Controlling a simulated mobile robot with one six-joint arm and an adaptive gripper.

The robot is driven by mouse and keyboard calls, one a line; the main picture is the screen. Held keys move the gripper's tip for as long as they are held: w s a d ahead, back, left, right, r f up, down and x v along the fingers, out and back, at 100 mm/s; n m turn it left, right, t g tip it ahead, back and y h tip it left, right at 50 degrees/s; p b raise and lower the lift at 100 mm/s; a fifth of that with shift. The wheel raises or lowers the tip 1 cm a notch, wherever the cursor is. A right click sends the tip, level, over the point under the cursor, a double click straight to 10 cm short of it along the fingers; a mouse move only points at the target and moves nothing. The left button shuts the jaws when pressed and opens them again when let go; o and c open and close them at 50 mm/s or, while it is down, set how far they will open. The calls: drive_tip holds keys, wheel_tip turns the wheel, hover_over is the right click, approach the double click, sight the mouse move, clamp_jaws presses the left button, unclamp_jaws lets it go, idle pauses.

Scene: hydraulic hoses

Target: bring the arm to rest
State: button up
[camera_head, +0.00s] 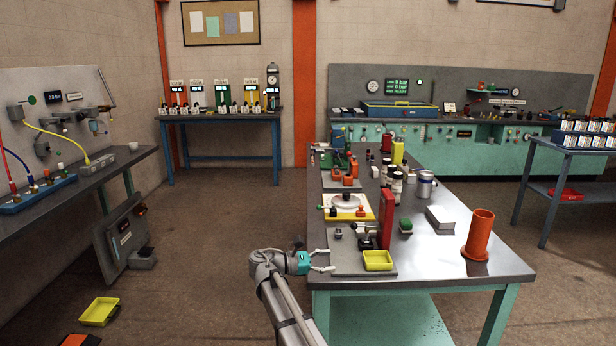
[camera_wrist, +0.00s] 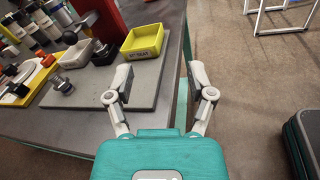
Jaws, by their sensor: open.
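My arm reaches up from the bottom of the head view to the near left edge of the steel-topped workbench (camera_head: 455,262). My gripper (camera_head: 328,259) is teal with pale fingers. Its fingers point right, close to the grey plate at the bench's left edge. In the wrist view my gripper (camera_wrist: 162,88) is open, its two fingers spread wide with nothing between them. The gap lies over the bench edge and the floor. The grey plate (camera_wrist: 115,90) with a yellow tray (camera_wrist: 143,40) is just left of the fingers.
An orange cylinder (camera_head: 480,234) and a tall red block (camera_head: 386,218) stand on the workbench. Several fittings and bottles fill its far part. A yellow bin (camera_head: 99,311) lies on the floor at left. Open floor (camera_head: 200,250) lies left of my arm.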

drive_tip(key=s+d+f+m+g+y, duration=0.4)
drive_tip(key=s+d+f+m+y, duration=0.8)
drive_tip(key=s+f, duration=0.35)
drive_tip(key=s+f+m+y, duration=0.1)
drive_tip(key=s+m+y, duration=0.45)
drive_tip(key=s, duration=0.25)
wheel_tip(320, 180, up, 13)
drive_tip(key=p, duration=1.4)
drive_tip(key=shift+a+t, duration=0.2)
drive_tip(key=shift+t, duration=0.1)
drive_tip(key=shift+w+h, duration=0.1)
drive_tip(key=shift+h, duration=0.15)
